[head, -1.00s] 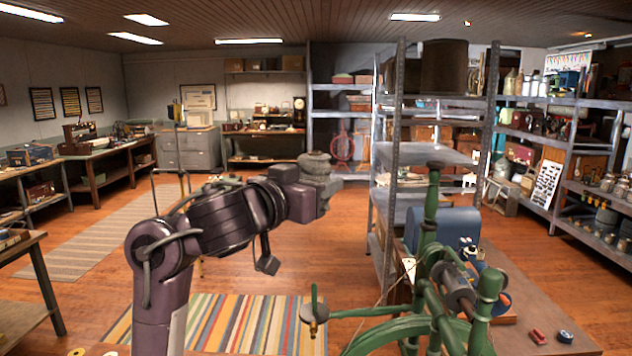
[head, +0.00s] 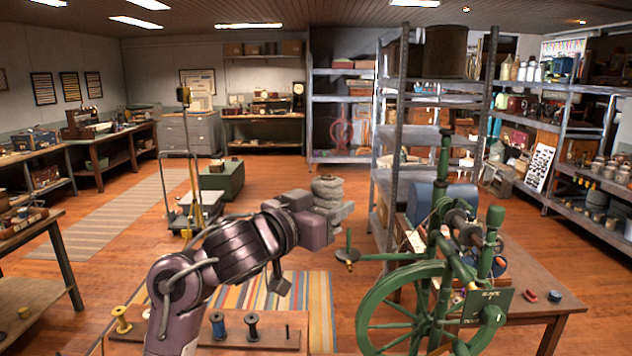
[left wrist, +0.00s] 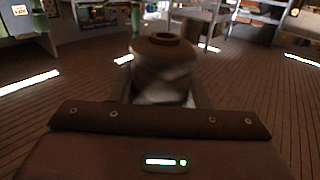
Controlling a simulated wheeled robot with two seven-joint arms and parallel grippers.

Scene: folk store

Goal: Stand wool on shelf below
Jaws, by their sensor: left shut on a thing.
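The wool, a grey, ribbed upright roll (head: 328,190), is held in my left gripper (head: 335,208) in the head view. The gripper is shut around its lower part, and the wool stands clear of any surface. In the left wrist view the wool (left wrist: 163,62) shows dark and brownish, upright between the fingers, with a hole in its top. A grey metal shelf unit (head: 415,132) with several levels stands to the right of the gripper and farther back. I cannot tell which level is the task's shelf. My right gripper is not in view.
A green spinning wheel (head: 418,290) stands close on the right, beside a wooden table (head: 540,285). A spool rack (head: 270,338) is at the bottom, with a striped rug (head: 318,290) behind. A yellow-posted scale (head: 193,170) stands left on open wooden floor.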

